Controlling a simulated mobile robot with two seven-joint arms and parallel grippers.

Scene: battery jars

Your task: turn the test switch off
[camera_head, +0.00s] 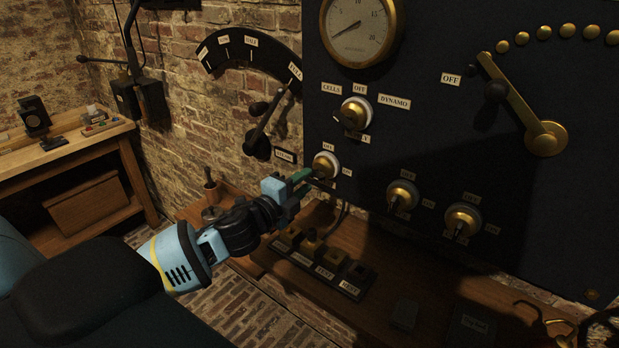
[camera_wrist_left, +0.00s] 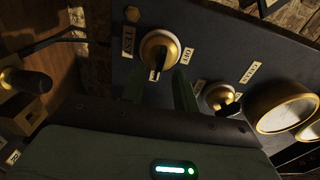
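The test switch (camera_head: 326,165) is a brass dome on a white base, low on the left of the black panel. It also shows in the left wrist view (camera_wrist_left: 160,50), with a TEST label (camera_wrist_left: 128,40) beside it and a small lever (camera_wrist_left: 154,74) pointing down in that picture. My left gripper (camera_head: 303,176) is at the switch's left side in the head view. In the left wrist view its two green fingers (camera_wrist_left: 163,92) are apart, with the lever between them, nearer the left finger. I cannot tell whether they touch it. My right gripper is not in view.
Above the switch is a larger rotary switch (camera_head: 355,113) labelled CELLS, OFF and DYNAMO. Two similar brass switches (camera_head: 402,195) (camera_head: 462,220) sit to the right. A dark lever (camera_head: 266,125) stands to the left.

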